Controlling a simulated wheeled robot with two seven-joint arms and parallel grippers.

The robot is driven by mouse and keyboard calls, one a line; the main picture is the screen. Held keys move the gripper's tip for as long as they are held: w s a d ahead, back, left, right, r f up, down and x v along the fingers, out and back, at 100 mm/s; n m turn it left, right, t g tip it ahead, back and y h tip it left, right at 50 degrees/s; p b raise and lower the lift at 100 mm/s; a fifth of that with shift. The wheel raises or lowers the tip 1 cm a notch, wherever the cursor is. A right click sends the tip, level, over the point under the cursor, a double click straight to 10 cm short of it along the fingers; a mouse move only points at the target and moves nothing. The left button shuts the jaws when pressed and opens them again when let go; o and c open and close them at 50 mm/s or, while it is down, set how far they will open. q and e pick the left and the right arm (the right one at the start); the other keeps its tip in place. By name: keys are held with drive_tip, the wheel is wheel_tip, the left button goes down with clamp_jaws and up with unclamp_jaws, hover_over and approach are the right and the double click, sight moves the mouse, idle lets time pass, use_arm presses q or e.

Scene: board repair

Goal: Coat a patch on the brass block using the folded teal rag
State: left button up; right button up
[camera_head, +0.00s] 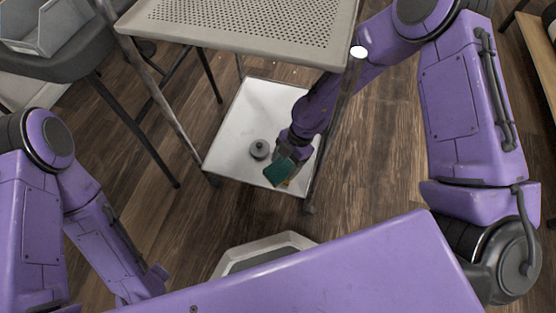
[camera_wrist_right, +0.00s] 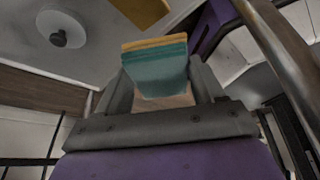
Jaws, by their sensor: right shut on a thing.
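My right gripper (camera_head: 285,158) reaches in under the perforated top of a cart, over its white lower shelf. It is shut on the folded teal rag (camera_head: 278,173). In the right wrist view the rag (camera_wrist_right: 158,72) sits between the two fingers (camera_wrist_right: 160,88), with an ochre-yellow band along its far edge. The brass block (camera_wrist_right: 142,10) shows partly at the top of that view, just beyond the rag and apart from it in the picture. In the head view only a small brass-coloured bit (camera_head: 288,183) shows beside the rag. My left gripper is not seen.
A round dark grey knobbed piece (camera_head: 259,149) stands on the white lower shelf (camera_head: 232,128), left of the gripper. The perforated upper shelf (camera_head: 240,22) and the cart's metal legs (camera_head: 160,95) surround the space. A grey bin (camera_head: 45,25) is at the upper left.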

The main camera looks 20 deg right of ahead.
wheel_tip(320, 180, down, 6)
drive_tip(key=b, duration=0.5)
drive_tip(key=shift+b, duration=0.4)
drive_tip(key=shift+f+b, duration=0.55)
drive_tip(key=shift+f, duration=0.35)
